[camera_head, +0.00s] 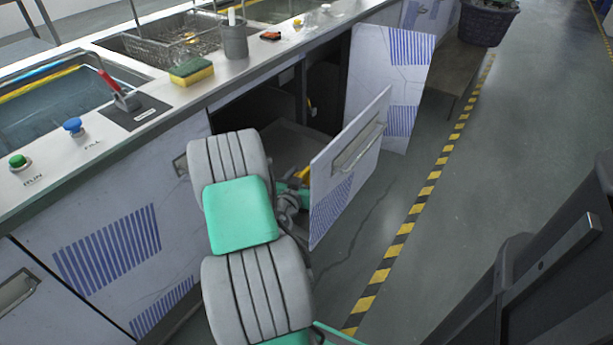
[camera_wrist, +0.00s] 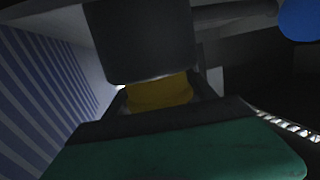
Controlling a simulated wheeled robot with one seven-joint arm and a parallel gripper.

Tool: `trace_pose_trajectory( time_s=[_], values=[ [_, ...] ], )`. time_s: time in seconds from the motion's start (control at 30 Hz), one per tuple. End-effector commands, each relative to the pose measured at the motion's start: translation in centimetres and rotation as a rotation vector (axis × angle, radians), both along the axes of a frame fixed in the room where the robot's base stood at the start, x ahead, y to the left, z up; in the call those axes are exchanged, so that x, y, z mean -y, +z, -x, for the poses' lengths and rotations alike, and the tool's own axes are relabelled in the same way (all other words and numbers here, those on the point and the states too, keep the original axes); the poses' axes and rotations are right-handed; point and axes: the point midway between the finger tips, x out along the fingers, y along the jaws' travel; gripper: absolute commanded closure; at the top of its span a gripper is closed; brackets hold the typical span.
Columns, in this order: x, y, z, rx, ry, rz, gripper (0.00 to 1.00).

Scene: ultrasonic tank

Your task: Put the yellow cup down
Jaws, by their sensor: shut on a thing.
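The yellow cup (camera_wrist: 158,93) is between the dark jaws of my gripper (camera_wrist: 160,100) in the wrist view, and the jaws hide much of it. My gripper is shut on it. In the head view a small yellow patch of the cup (camera_head: 304,174) shows behind my arm, next to the open drawer front. My gripper is mostly hidden there by my own arm. The wrist view is dark, and I cannot tell whether the cup touches a surface.
An open drawer (camera_head: 350,165) juts from the counter, with an open door (camera_head: 390,85) behind it. A blue thing (camera_wrist: 300,18) shows at the wrist view's upper right. A sponge (camera_head: 191,71) and a grey container (camera_head: 234,42) stand on the counter.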

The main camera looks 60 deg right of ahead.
Motion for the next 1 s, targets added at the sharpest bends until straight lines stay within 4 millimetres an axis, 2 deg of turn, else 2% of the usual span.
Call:
trace_pose_trajectory(
  time_s=[0.03,0.27,0.6,0.77,1.0],
  values=[
    [0.0,-0.1,0.0,0.000,0.000,0.000,0.33],
    [0.0,0.0,0.0,0.000,0.000,0.000,0.14],
    [-0.1,0.4,0.0,-0.001,0.000,-0.001,0.14],
    [-3.2,0.9,0.2,-0.003,0.007,-0.001,0.14],
    [-9.3,2.2,0.8,-0.002,0.008,0.001,0.14]
  ],
)
